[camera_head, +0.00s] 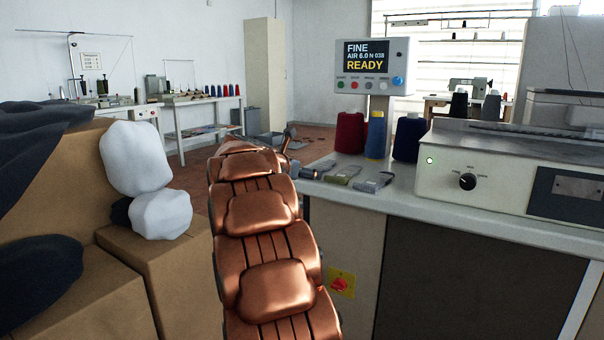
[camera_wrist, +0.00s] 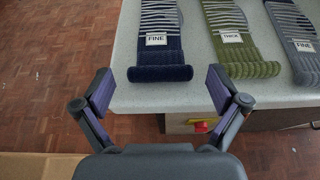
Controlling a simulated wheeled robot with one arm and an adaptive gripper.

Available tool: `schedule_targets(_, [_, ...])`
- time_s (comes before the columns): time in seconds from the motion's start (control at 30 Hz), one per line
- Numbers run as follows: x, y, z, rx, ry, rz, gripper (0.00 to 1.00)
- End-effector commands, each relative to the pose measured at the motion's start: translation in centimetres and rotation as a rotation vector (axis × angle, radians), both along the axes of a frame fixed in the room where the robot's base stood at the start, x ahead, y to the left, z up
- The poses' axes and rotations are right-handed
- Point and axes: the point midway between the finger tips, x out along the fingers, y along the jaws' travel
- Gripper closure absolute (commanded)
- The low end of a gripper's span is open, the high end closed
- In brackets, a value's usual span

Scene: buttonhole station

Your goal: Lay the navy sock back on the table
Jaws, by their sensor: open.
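The navy sock (camera_wrist: 160,42) lies flat on the pale table (camera_wrist: 275,96) in the wrist view, with a white tag reading FINE and its rolled end at the front edge. In the head view it is small beside my arm, at the left of the sock row (camera_head: 318,168). My gripper (camera_wrist: 163,90) is open and empty. Its two fingers stand wide apart, one on each side of the navy sock's rolled end in the picture, with a visible gap and nothing between the pads. In the head view my arm mostly hides the gripper.
An olive sock (camera_wrist: 230,45) tagged THICK and a grey sock (camera_wrist: 293,45) tagged FINE lie to the right. Behind them stand thread cones (camera_head: 376,136) and a display (camera_head: 366,57) reading FINE, READY. Cardboard boxes (camera_head: 130,262) with white bundles stand left of my arm.

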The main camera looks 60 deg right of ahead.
Motion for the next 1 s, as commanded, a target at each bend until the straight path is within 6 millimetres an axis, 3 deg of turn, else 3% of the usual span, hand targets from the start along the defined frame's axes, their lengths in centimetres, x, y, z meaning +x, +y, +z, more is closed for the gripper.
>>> schedule_targets(0.17, [0.1, 0.8, 0.7, 0.0, -0.001, 0.002, 0.03])
schedule_targets(0.7, [-0.3, 9.0, 4.1, 0.001, -0.001, 0.005, 0.03])
schedule_targets(1.0, [-0.4, 11.0, 4.8, 0.0, 0.0, 0.0, 0.03])
